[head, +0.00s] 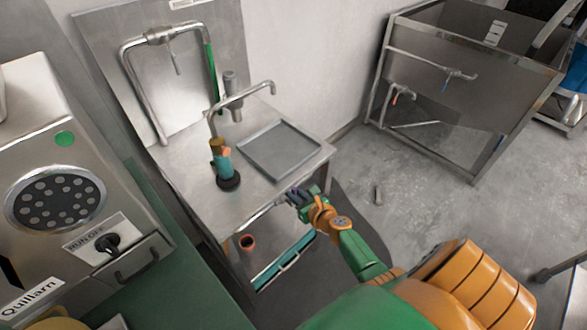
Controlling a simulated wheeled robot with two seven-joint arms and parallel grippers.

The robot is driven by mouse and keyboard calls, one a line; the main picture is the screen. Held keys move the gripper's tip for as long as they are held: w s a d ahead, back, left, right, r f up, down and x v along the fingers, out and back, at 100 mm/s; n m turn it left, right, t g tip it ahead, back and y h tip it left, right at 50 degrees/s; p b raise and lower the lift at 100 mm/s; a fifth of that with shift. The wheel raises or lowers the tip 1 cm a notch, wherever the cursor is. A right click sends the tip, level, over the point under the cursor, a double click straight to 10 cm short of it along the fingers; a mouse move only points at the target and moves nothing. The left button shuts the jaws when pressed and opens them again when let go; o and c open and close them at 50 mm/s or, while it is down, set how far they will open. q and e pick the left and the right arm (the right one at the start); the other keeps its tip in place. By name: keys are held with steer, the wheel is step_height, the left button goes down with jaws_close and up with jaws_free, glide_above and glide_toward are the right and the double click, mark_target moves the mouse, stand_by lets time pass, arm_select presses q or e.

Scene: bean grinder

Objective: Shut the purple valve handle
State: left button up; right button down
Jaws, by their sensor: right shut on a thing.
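The purple valve handle (293,199) is only a small dark purple patch at the front right corner of the steel table, by the end of a pipe along the front edge. My right gripper (299,197) reaches it from the lower right and is shut on it. The fingers hide most of the handle, so I cannot tell how far it is turned. My left gripper is not in view.
The steel table (185,175) carries a grey tray (278,150), a curved tap and a teal-and-black fitting (224,166). A grinder-like machine (60,190) stands at the left. A steel sink unit (455,85) stands at the back right. Grey floor between them is mostly clear.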

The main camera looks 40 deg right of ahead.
steer(key=c, duration=0.8)
jaws_free()
steer(key=shift+c, duration=0.2)
steer(key=p+v, duration=0.2)
steer(key=v, duration=0.5)
steer(key=shift+p, duration=0.3)
steer(key=shift+d, duration=0.1)
